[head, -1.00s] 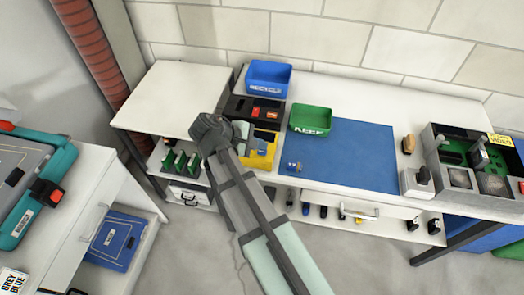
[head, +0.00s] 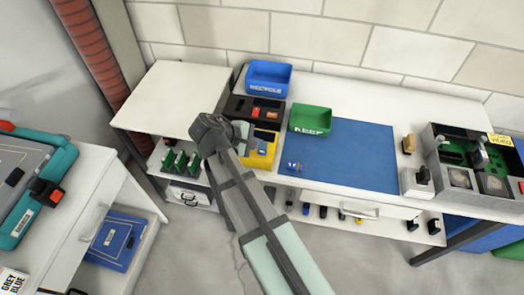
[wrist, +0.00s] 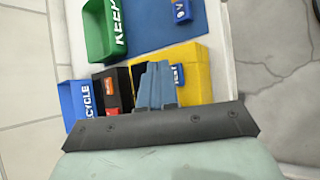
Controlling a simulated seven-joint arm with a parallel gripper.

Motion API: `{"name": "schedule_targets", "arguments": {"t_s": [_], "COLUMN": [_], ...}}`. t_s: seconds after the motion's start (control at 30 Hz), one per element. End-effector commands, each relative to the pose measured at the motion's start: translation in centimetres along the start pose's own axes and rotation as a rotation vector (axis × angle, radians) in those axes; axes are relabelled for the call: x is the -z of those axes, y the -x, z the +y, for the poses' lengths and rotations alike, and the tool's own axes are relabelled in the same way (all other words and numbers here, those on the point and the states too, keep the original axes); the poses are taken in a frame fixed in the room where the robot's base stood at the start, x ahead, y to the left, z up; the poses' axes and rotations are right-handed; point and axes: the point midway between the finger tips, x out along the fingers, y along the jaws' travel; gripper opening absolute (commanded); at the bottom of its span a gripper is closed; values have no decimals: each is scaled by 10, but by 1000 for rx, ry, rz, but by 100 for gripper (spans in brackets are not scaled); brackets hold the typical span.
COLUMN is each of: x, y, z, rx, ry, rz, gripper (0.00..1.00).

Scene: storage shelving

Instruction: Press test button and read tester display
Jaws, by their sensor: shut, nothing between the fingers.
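The blue RECYCLE bin (head: 268,90) and green KEEP bin (head: 310,130) stand close by. A small blue tag (wrist: 181,11) lies on the blue mat (head: 350,150), which is mostly clear.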

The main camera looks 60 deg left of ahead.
Motion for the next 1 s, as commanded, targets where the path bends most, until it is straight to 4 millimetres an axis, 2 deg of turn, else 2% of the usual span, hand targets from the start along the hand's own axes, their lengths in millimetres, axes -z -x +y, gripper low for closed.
{"name": "schedule_targets", "arguments": {"t_s": [1.0], "x": [4], "y": [-6], "z": [-4], "rx": [0], "ry": [0], "rz": [0], "gripper": [0]}}
